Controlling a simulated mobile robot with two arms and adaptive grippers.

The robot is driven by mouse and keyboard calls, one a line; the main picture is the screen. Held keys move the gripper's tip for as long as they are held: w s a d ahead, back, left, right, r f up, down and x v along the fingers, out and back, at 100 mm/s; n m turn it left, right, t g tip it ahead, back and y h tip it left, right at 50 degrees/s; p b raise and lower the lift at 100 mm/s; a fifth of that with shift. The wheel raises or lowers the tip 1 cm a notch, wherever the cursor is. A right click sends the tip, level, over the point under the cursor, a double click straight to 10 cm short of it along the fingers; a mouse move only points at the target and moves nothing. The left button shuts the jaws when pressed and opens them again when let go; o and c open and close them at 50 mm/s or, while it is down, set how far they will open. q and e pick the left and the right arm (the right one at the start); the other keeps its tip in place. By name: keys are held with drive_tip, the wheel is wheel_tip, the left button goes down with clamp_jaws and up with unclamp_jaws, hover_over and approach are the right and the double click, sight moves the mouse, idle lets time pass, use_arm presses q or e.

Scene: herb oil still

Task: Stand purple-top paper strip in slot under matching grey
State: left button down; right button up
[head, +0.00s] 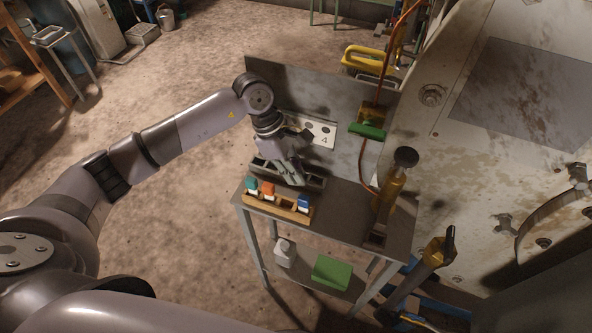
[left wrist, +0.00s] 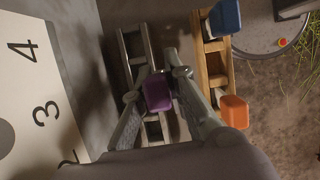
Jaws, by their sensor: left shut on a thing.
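My left gripper (head: 292,178) is shut on the purple-top paper strip (left wrist: 157,92), whose purple top shows between the fingers in the left wrist view. The fingers point down over the slotted grey rack (head: 317,184), which also shows in the left wrist view (left wrist: 130,46). I cannot tell whether the strip's lower end is inside a slot or above it. Behind the rack stands a white card (head: 322,131) with grey dots and numbers; 4, 3 and part of 2 show on it in the left wrist view (left wrist: 25,85). My right gripper is not in view.
A wooden holder (head: 289,211) in front of the rack carries teal (head: 251,184), orange (head: 267,189) and blue (head: 304,202) topped strips. A green box (head: 331,272) and white bottle (head: 284,253) sit on the lower shelf.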

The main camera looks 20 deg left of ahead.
use_arm(q)
drive_tip(key=shift+w, duration=0.15)
drive_tip(key=shift+w+d+r+b, duration=0.1)
drive_tip(key=shift+w+d+b, duration=0.15)
drive_tip(key=shift+w+b, duration=0.3)
drive_tip(key=shift+w+d+b, duration=0.25)
drive_tip(key=shift+w+b, duration=0.05)
drive_tip(key=shift+w, duration=0.3)
drive_tip(key=shift+r, duration=0.15)
drive_tip(key=shift+w, duration=0.1)
drive_tip(key=shift+w+r+b, duration=0.1)
drive_tip(key=shift+b, duration=0.25)
drive_tip(key=shift+f, duration=0.2)
